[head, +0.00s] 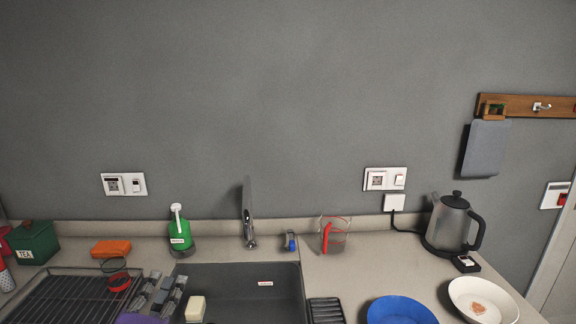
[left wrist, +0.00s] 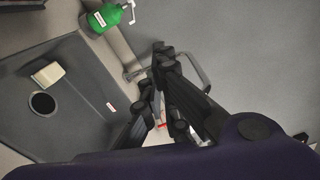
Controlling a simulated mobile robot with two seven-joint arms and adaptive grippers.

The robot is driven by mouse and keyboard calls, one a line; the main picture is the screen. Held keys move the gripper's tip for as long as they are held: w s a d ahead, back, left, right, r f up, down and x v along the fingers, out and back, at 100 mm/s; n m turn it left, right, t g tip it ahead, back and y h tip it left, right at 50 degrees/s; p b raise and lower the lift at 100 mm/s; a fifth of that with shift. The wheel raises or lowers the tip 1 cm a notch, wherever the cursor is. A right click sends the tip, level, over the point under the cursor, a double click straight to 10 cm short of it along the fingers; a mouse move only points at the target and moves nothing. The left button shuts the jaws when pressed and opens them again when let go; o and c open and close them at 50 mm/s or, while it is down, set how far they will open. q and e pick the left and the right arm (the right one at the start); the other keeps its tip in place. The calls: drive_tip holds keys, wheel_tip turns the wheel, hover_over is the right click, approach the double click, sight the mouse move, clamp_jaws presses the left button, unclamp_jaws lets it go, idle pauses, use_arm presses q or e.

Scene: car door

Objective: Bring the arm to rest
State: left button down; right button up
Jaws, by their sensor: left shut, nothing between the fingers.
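My left gripper (left wrist: 162,54) shows in the left wrist view, with its dark fingers drawn together at the tips and nothing held between them. It is over the counter area by the sink (left wrist: 88,100), in front of the metal tap (left wrist: 203,72). I cannot tell whether it touches the tap. I make out no gripper in the head view. My right gripper is in neither view.
A dark rack (head: 70,298) stands at left. Counter between jug and kettle is clear.

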use_arm(q)
drive_tip(key=s+a+f+n+g+y, duration=0.1)
drive_tip(key=s+a+f+n+g, duration=0.1)
drive_tip(key=s+f+n+g, duration=0.5)
drive_tip(key=s+a+f+n+g+y, duration=0.25)
drive_tip(key=s+f+n, duration=0.25)
drive_tip(key=s+f, duration=0.5)
drive_tip(key=s+d+f+n+g+h, duration=0.2)
drive_tip(key=s+f+n+g, duration=0.15)
drive_tip(key=s+f, duration=0.4)
drive_tip(key=s+d+f+n+g+h, duration=0.1)
drive_tip(key=s+d+f+n+g, duration=0.25)
drive_tip(key=s, duration=0.75)
drive_tip(key=w+d+f+t, duration=0.2)
drive_tip(key=w+f+t, duration=0.1)
drive_tip(key=f, duration=0.3)
drive_tip(key=w+d+f+n+t+h, duration=0.1)
drive_tip(key=w+f+t, duration=0.2)
drive_tip(key=f, duration=0.3)
drive_tip(key=shift+w+d+f+t+b, duration=0.25)
drive_tip(key=shift+d+f+t+b, duration=0.1)
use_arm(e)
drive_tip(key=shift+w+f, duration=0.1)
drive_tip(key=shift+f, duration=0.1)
use_arm(q)
drive_tip(key=shift+h, duration=0.25)
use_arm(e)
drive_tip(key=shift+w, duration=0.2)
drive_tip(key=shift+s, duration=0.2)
